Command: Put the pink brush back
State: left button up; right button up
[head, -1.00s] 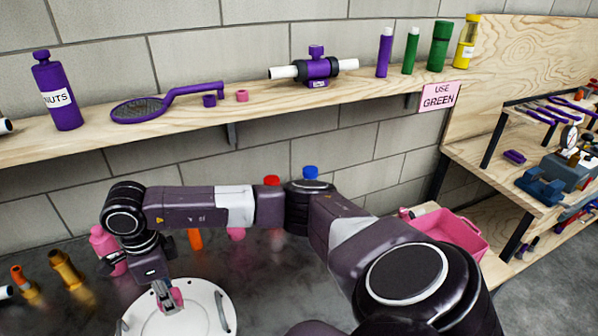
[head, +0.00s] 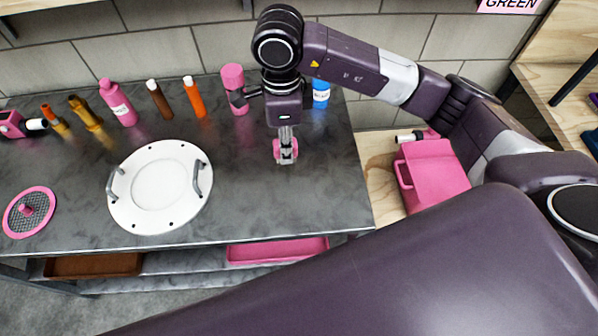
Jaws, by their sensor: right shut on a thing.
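My right gripper (head: 285,142) points straight down over the grey table (head: 250,195), to the right of the white round lid. It is shut on a small pink thing (head: 283,153), mostly hidden by the fingers. I cannot tell whether this is the pink brush, nor whether it touches the table. A white piece with a pink end (head: 412,136) shows at the back of a pink bin (head: 436,172) on the right; I cannot tell what it is. My left gripper is not in view.
The white round lid (head: 160,187) has two grey handles. A pink mesh disc (head: 30,212) lies at left. Several bottles line the wall, including pink (head: 117,102), orange (head: 194,97) and blue (head: 320,94) ones. Trays (head: 278,251) sit under the table. The front right tabletop is clear.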

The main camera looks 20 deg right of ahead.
notch_tip(320, 180, down, 12)
jog(key=p, duration=0.3)
jog(key=shift+r, duration=0.1)
notch_tip(320, 180, down, 4)
jog(key=shift+r+p, duration=0.1)
jog(key=shift+p, duration=0.35)
jog(key=shift+f, duration=0.6)
jog(key=shift+f, duration=0.1)
jog(key=shift+f, duration=0.15)
jog(key=o, duration=1.1)
